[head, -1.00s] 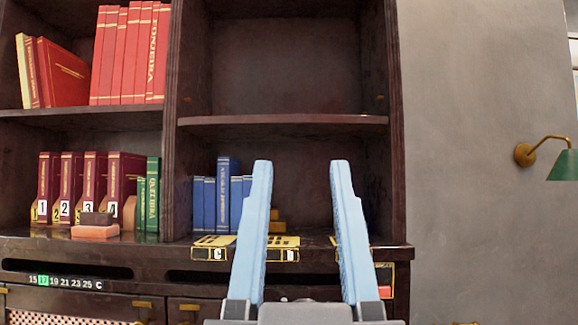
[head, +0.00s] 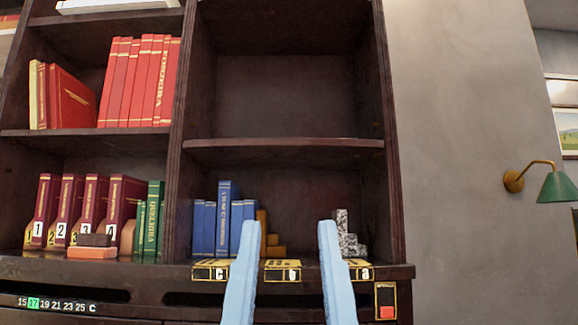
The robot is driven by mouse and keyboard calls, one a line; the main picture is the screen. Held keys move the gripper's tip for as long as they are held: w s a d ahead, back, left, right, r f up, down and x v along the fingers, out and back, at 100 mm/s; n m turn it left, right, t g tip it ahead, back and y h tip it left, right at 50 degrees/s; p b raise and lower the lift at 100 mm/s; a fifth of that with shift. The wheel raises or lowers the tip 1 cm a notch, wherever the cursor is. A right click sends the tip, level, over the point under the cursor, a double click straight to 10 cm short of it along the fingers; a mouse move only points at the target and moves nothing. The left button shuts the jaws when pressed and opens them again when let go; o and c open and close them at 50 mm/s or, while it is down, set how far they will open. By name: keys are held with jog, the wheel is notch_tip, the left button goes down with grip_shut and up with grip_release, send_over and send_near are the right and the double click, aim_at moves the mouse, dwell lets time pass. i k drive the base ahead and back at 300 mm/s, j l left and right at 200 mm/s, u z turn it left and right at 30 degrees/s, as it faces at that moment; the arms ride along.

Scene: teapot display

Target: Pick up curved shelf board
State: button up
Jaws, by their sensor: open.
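A dark brown shelf board (head: 285,145) with a slightly bowed front edge spans the right bay of the bookcase, its top bare. It is the likeliest match for the curved shelf board. My gripper (head: 289,228) has two pale blue fingers, open and with nothing between them. In the picture the fingertips are below the shelf board and apart from it, in front of the lower compartment. The fingers hide part of that compartment's front edge.
Blue books (head: 222,222), an orange stepped block (head: 272,240) and a speckled stepped block (head: 346,236) stand in the compartment below. A green wall lamp (head: 557,187) is at the right. The compartment above the board is empty.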

aim_at(253, 153)
jog(key=i+j+z, duration=0.85)
jog(key=j, duration=0.15)
jog(key=j+z, duration=0.3)
jog(key=i+j, duration=0.05)
jog(key=j, duration=0.05)
